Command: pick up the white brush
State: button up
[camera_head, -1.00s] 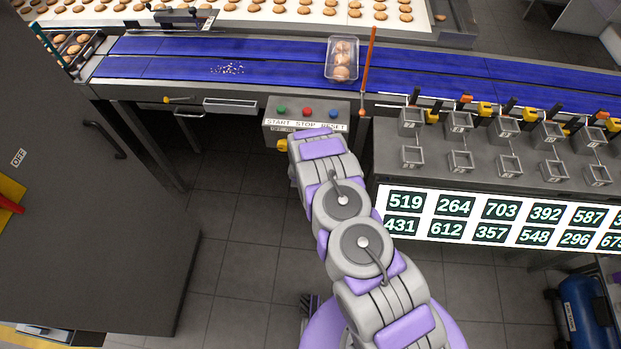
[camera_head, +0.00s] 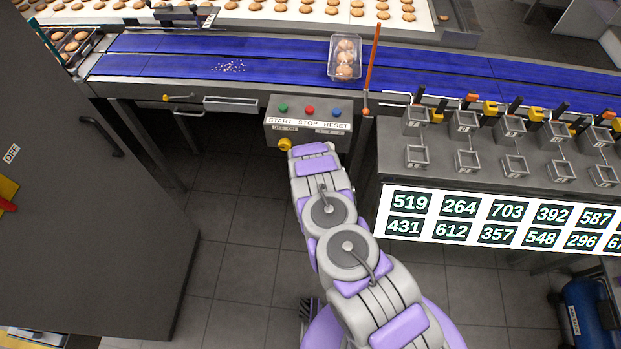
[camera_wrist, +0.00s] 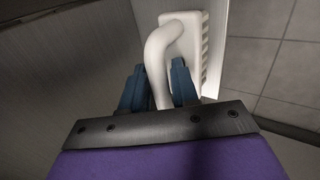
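The white brush (camera_wrist: 184,42) shows in the wrist view, with a curved handle and a block edged with short bristles. My gripper (camera_wrist: 160,84) has its two blue fingers on either side of the handle, close to it. The picture does not show clearly whether both fingers press on it. The lower end of the handle is hidden by my gripper's dark plate. In the head view the brush is not visible, and my arm reaches down below the control box, with the fingers out of sight.
A grey panel (camera_wrist: 75,70) stands left of the brush, with tiled floor (camera_wrist: 275,60) to the right. A control box (camera_head: 308,125) juts out above my arm. The blue conveyor (camera_head: 180,55) carries a clear biscuit tray (camera_head: 345,58). A dark cabinet (camera_head: 80,220) stands left.

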jog(key=shift+c, duration=0.3)
jog(key=shift+d, duration=0.2)
grip_shut()
jog(key=shift+r, duration=0.1)
jog(key=shift+r+p, duration=0.3)
jog(key=shift+r, duration=0.25)
notch_tip(320, 180, up, 2)
jog(key=shift+a+r+p, duration=0.15)
jog(key=shift+r+p, duration=0.1)
jog(key=shift+p, duration=0.3)
jog(key=s+r+p, duration=0.1)
jog(key=s+p, duration=0.2)
jog(key=s, duration=1.3)
jog(key=shift+a+r, duration=0.15)
jog(key=shift+a, duration=0.05)
